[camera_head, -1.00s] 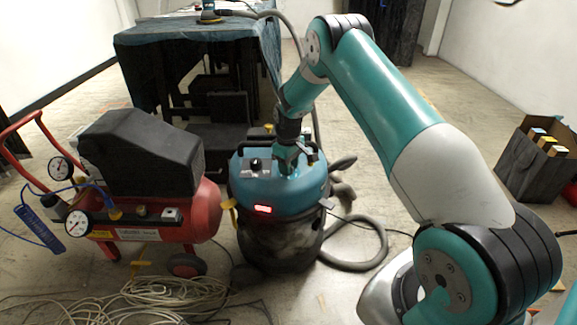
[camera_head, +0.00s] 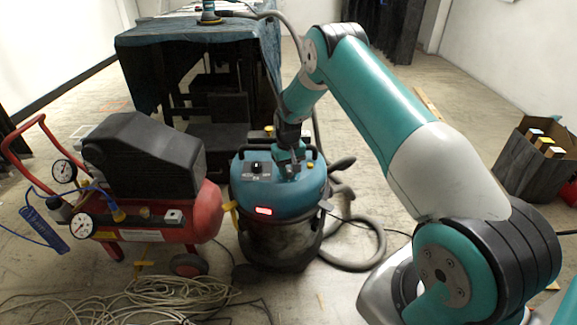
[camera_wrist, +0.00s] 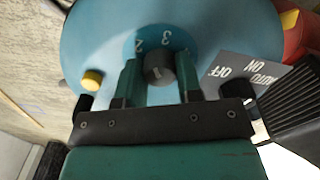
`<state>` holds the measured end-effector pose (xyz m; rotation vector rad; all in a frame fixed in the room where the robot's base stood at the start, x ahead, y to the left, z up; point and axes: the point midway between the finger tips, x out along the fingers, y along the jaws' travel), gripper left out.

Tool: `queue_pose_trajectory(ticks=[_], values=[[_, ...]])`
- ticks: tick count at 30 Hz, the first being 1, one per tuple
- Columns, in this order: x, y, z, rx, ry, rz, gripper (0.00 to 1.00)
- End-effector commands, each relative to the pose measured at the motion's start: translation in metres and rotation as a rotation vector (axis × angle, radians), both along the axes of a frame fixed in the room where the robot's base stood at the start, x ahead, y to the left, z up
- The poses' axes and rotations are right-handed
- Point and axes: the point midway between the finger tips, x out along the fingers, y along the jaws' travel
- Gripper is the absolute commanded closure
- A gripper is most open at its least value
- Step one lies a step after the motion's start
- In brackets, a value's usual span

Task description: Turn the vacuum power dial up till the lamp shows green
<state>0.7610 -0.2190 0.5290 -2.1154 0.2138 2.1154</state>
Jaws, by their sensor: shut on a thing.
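The vacuum (camera_head: 278,205) stands on the floor in the middle of the head view, with a blue top and a dark drum. Its lamp (camera_head: 264,211) glows red on the front. In the wrist view, the black round power dial (camera_wrist: 160,67) has a pale mark, with the numbers 2 and 3 beside it. My gripper (camera_wrist: 159,75) is shut on this dial, one finger on each side. In the head view my gripper (camera_head: 291,165) reaches down onto the vacuum's top and hides the dial.
An OFF/ON/AUTO plate (camera_wrist: 243,74) and a yellow knob (camera_wrist: 91,79) lie near the dial. A red compressor (camera_head: 150,215) stands close on the left. A hose (camera_head: 350,262) and coiled cable (camera_head: 160,298) lie on the floor. A cloth-covered table (camera_head: 190,50) is behind.

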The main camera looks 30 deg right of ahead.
Motion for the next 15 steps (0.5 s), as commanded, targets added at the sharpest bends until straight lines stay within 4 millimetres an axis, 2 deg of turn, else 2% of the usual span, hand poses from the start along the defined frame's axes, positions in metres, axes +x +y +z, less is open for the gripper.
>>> queue_pose_trajectory(ticks=[15], values=[[0.0000, 0.0003, 0.0010, 0.000, 0.001, -0.402, 0.91]])
